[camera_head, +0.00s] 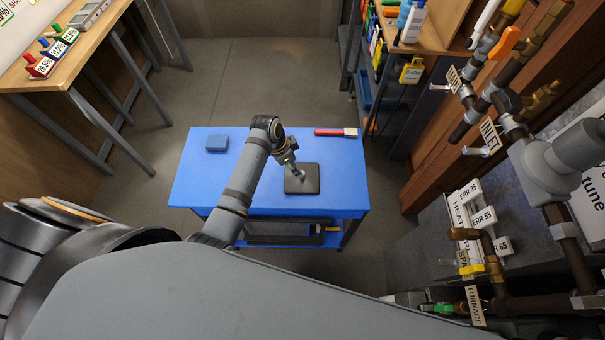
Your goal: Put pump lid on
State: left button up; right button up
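A blue cart (330,160) stands in front of me. A dark, square, flat piece (304,186) lies on its top, right of centre; I cannot tell for certain if it is the pump lid. My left gripper (297,174) is over this piece, at its upper left part, pointing down. Its fingers are too small to show whether they touch the piece or are shut. A grey rounded housing (565,155), perhaps the pump, sits among the pipes at the right. My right gripper is not in view.
A wooden table (68,57) stands at the upper left, a shelf (375,60) at the upper right. Pipes and labelled valves crowd the right. The floor (240,80) behind the cart is clear.

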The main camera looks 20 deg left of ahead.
pick_arm(q)
jog(key=x, duration=0.2)
jog(key=shift+w+d+f, duration=0.1)
jog(key=shift+w+f, duration=0.05)
jog(key=shift+f, duration=0.1)
jog(key=shift+w+d+f, duration=0.15)
jog(key=shift+w+f, duration=0.1)
jog(key=shift+f, duration=0.45)
jog(key=x, duration=0.3)
jog(key=shift+f+p, duration=0.3)
jog(key=shift+f, duration=0.05)
jog(key=shift+w+d+f, duration=0.1)
jog(key=shift+f, duration=0.1)
jog(key=c, duration=0.4)
grip_shut()
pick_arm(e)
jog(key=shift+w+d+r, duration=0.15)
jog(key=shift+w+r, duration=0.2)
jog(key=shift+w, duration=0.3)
